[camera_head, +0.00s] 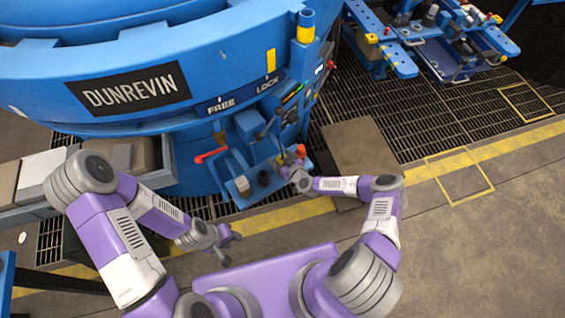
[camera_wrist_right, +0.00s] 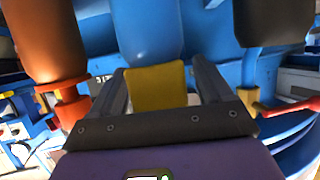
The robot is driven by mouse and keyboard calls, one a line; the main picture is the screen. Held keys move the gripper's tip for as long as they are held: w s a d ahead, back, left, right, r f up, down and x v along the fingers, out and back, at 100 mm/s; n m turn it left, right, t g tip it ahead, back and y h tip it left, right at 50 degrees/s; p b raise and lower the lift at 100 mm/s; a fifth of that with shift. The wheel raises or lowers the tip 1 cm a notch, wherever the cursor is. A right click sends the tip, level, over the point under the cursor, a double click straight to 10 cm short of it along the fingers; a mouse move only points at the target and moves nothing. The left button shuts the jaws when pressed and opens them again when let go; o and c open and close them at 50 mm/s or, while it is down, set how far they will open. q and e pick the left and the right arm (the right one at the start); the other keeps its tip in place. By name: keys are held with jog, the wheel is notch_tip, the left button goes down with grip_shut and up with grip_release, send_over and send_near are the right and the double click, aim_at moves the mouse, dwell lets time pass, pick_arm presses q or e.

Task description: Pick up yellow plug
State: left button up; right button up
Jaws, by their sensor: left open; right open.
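In the right wrist view a yellow block-shaped piece, which looks like the yellow plug (camera_wrist_right: 157,88), sits between the two dark fingers of my right gripper (camera_wrist_right: 160,78). The fingers are open, one on each side of it; I cannot tell whether either touches it. In the head view my right gripper (camera_head: 287,166) is at the blue panel on the furnace front, close to small red and yellow parts; the plug is hard to make out there. My left gripper (camera_head: 230,247) is open and empty, low in front of the furnace and apart from it.
The large blue furnace (camera_head: 205,75) with the DUNREVIN sign fills the upper left. A red handle (camera_head: 211,156) sticks out left of the panel. An orange cylinder (camera_wrist_right: 48,40) is near the right gripper. A blue rack (camera_head: 440,45) stands at the upper right. Floor at right is clear.

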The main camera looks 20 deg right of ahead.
jog(key=shift+w, duration=0.2)
jog(key=c, duration=1.1)
